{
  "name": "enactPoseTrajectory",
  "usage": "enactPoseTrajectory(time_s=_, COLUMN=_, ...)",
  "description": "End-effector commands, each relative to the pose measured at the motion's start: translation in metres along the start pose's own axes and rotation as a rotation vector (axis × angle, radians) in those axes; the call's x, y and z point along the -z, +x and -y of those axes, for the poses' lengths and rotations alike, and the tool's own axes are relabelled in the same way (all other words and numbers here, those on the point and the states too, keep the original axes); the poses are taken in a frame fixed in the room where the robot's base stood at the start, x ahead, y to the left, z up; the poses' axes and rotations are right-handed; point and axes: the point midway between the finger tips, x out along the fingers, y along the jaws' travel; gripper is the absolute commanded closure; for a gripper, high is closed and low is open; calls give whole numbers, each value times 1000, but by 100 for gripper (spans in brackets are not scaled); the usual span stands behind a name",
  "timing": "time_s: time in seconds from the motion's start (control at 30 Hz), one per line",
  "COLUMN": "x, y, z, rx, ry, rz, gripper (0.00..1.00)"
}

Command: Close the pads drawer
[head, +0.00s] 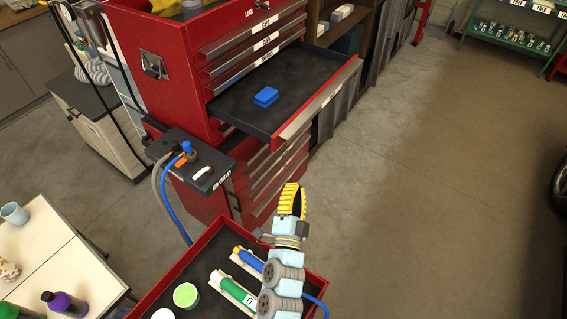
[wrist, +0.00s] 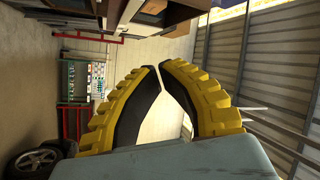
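The red tool chest (head: 180,70) stands at the upper middle of the head view. One of its drawers (head: 228,104) is pulled far out, its black floor showing. A blue block (head: 266,97) lies inside. The drawer's grey front (head: 318,103) carries a white label too small to read, so I cannot confirm that it is the pads drawer. My gripper (head: 296,187), with yellow fingers, is below and in front of this drawer, apart from it. In the wrist view, the fingertips (wrist: 159,66) come together and nothing is between them.
Other drawers above (head: 262,40) look shut. An air outlet box with hoses (head: 200,172) is at the chest's left side. A red tray with markers and jars (head: 207,262) lies below my gripper. The concrete floor (head: 430,180) to the right is clear.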

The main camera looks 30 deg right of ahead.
Motion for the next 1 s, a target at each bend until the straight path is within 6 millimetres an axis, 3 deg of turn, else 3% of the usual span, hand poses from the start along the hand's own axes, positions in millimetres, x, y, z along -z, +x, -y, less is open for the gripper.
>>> enactPoseTrajectory(time_s=0.03, x=-3, y=5, z=-19, rx=-28, ry=47, rz=20, gripper=100)
enactPoseTrajectory(time_s=0.1, x=-8, y=12, z=-33, rx=-66, ry=123, rz=68, gripper=100)
enactPoseTrajectory(time_s=0.33, x=-17, y=30, z=-61, rx=-141, ry=358, rz=219, gripper=100)
enactPoseTrajectory(time_s=0.63, x=-20, y=34, z=-64, rx=-168, ry=543, rz=368, gripper=100)
enactPoseTrajectory(time_s=1.0, x=-27, y=50, z=-60, rx=-169, ry=570, rz=399, gripper=100)
